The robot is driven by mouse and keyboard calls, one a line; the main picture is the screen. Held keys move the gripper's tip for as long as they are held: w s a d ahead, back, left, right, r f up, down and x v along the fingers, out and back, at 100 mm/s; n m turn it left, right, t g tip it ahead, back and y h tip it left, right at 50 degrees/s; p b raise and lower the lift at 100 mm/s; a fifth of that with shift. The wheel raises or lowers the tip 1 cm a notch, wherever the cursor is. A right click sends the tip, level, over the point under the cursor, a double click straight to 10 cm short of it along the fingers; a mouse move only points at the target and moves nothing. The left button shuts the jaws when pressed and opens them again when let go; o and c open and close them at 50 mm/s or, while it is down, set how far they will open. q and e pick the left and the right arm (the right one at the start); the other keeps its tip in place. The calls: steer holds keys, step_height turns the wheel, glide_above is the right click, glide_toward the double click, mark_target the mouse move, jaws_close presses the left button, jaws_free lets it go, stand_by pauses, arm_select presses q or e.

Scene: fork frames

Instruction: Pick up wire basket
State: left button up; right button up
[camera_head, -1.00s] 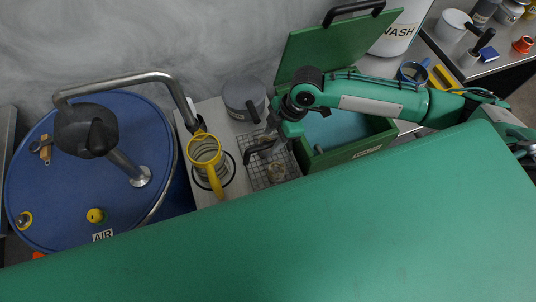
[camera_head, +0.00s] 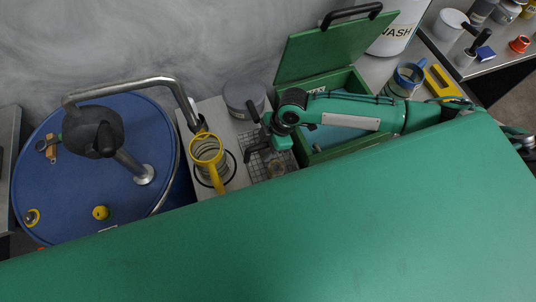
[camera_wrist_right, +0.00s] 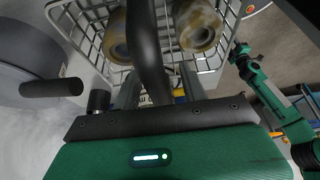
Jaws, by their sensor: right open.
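The gripper is open, and I cannot tell whether the bar touches a finger. My left gripper is not in view.
A grey lidded pot (camera_head: 244,98) with a black handle stands just behind the basket. A blue drum (camera_head: 80,190) stands at the left.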

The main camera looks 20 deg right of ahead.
steer(key=shift+f, duration=0.2)
stand_by(0.4)
jaws_close()
